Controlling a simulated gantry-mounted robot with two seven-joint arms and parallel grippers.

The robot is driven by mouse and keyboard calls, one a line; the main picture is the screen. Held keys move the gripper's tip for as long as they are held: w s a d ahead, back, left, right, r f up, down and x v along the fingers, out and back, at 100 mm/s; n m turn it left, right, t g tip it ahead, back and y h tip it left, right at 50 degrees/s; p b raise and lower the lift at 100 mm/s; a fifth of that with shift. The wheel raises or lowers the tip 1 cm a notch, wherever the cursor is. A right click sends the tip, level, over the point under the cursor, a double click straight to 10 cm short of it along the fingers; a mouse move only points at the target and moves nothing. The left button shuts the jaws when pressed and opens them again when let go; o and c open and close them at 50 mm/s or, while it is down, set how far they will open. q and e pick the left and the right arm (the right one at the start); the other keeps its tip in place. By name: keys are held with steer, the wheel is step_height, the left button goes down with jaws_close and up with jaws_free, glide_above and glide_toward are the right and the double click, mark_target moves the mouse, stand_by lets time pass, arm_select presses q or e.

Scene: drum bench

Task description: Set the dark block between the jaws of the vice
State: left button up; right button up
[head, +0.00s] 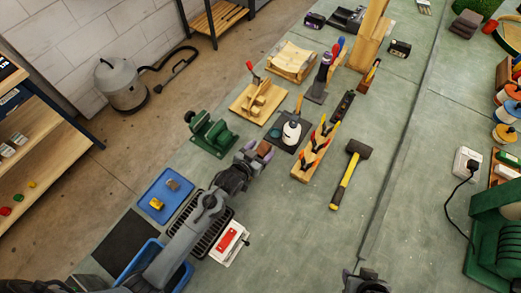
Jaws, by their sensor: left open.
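The green vice (210,133) stands at the bench's left edge, with its jaws facing up. A small dark grey-brown block (173,185) lies on the blue mat (182,202), in front of the vice, beside a yellow block (156,203). My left gripper (259,151) is open over the bench, to the right of the vice and apart from it. A brownish patch shows at its fingers; I cannot tell whether it is a finger pad or something behind. My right gripper (367,281) is partly in view at the bottom edge; its fingers are not clear.
A dark tray with a white bottle (292,131) and a wooden rack of pliers (315,152) stand just right of my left gripper. A wooden board (258,100) lies behind. A mallet (350,172) lies further right. Bench is clear at lower centre.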

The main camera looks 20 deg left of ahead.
arm_select(q)
steer(key=shift+r, duration=0.1)
steer(key=shift+s+r, duration=0.1)
steer(key=shift+s, duration=0.1)
steer(key=s+a+r+g, duration=0.1)
steer(key=s+r+g, duration=0.1)
steer(key=s, duration=0.7)
steer(key=s+a+r+g+y, duration=0.1)
steer(key=s+g, duration=0.3)
steer(key=s, duration=0.5)
steer(key=s+a+r+g+y+p, duration=0.1)
steer(key=s+a+r+g, duration=0.2)
steer(key=s, duration=0.7)
steer(key=shift+a+g, duration=0.25)
steer(key=shift+g, duration=0.15)
steer(key=shift+a, duration=0.1)
